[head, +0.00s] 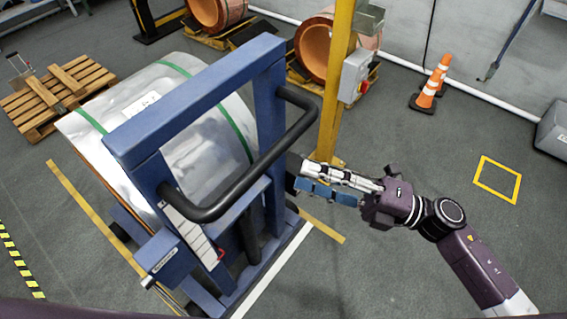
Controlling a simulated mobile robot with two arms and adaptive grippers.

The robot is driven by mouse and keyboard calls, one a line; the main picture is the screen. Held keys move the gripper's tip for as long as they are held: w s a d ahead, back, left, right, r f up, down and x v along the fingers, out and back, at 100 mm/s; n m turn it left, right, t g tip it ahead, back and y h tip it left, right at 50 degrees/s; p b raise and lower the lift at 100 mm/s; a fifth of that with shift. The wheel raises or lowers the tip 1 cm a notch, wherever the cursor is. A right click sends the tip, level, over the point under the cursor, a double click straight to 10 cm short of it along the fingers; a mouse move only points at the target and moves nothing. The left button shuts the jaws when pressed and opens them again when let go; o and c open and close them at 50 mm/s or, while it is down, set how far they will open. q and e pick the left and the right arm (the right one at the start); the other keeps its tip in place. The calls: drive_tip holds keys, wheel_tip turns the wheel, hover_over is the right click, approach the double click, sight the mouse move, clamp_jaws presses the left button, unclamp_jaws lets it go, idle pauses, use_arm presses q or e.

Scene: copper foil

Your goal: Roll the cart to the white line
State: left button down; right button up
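The cart (269,110) has a blue upright frame with a black bar handle (250,165). It carries a large silver-wrapped coil (205,140) with green straps. The white line (275,270) runs on the floor close along the right side of the cart's blue base; part may be hidden by the cart. My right gripper (297,176) points left, just right of the cart's right post and below the handle's corner. It appears apart from the handle; contact with the post is unclear, and so is the finger gap. My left gripper is not in view.
A yellow post (335,80) with a red-button box (354,76) stands behind my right gripper. A wooden pallet (58,98) and copper coils (314,48) lie behind.

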sight(267, 165)
drive_tip(key=p+x, duration=0.1)
drive_tip(key=x, duration=0.3)
drive_tip(key=shift+a+r, duration=0.1)
drive_tip(key=shift+a, duration=0.3)
drive_tip(key=shift+c, duration=0.4)
clamp_jaws()
drive_tip(key=c, duration=0.9)
unclamp_jaws()
drive_tip(key=o, duration=1)
drive_tip(key=v, duration=1.2)
drive_tip(key=shift+d, duration=0.1)
